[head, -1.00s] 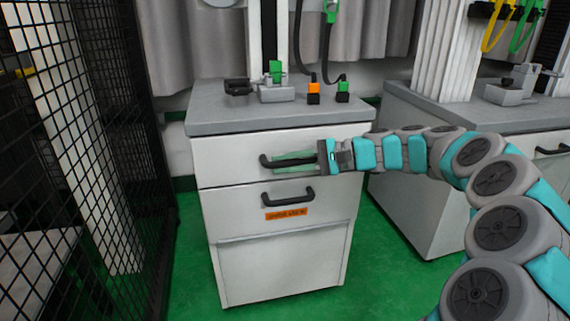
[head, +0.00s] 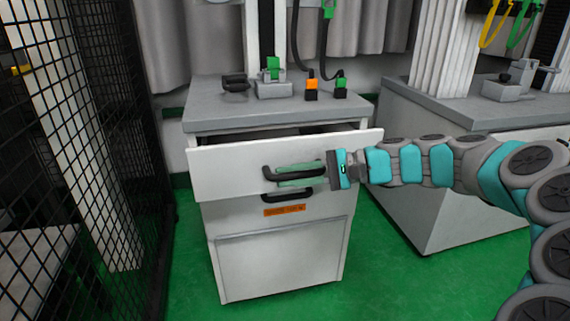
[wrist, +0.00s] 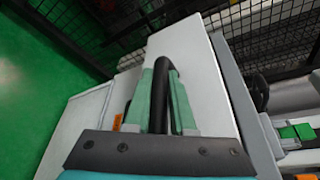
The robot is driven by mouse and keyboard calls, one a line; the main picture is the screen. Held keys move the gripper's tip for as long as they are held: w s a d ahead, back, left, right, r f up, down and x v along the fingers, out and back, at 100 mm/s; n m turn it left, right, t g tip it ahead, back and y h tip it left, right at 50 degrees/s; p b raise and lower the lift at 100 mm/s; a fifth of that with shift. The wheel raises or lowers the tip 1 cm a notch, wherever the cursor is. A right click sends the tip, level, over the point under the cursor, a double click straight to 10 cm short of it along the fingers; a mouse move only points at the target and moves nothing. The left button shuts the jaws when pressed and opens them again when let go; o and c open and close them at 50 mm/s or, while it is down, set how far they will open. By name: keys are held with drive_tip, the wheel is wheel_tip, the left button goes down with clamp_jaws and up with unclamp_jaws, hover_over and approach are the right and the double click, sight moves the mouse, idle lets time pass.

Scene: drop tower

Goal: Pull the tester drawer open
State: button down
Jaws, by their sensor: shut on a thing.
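The tester drawer (head: 232,171) is the white top drawer of the cabinet, and it stands partly pulled out, with a dark gap showing behind its front. Its black bar handle (head: 277,171) is on the drawer front. My gripper (head: 296,175) reaches in from the right with its green fingers shut on the handle. In the wrist view the handle (wrist: 160,70) runs between the two green fingers (wrist: 160,105), and the white drawer front (wrist: 203,75) lies behind it. The drawer's inside is mostly hidden.
A lower drawer with a black handle (head: 270,197) and an orange label (head: 285,210) sits below. The grey worktop (head: 215,118) carries an orange and a green switch block. A black mesh fence (head: 85,130) stands at left, another cabinet (head: 420,170) at right. Green floor is clear in front.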

drive_tip(key=s+d, duration=0.4)
drive_tip(key=s, duration=0.9)
drive_tip(key=shift+s, duration=0.2)
drive_tip(key=c, duration=0.8)
unclamp_jaws()
drive_tip(key=shift+o, duration=0.2)
drive_tip(key=v, duration=0.7)
drive_tip(key=shift+d, duration=0.35)
drive_tip(key=shift+r, duration=0.1)
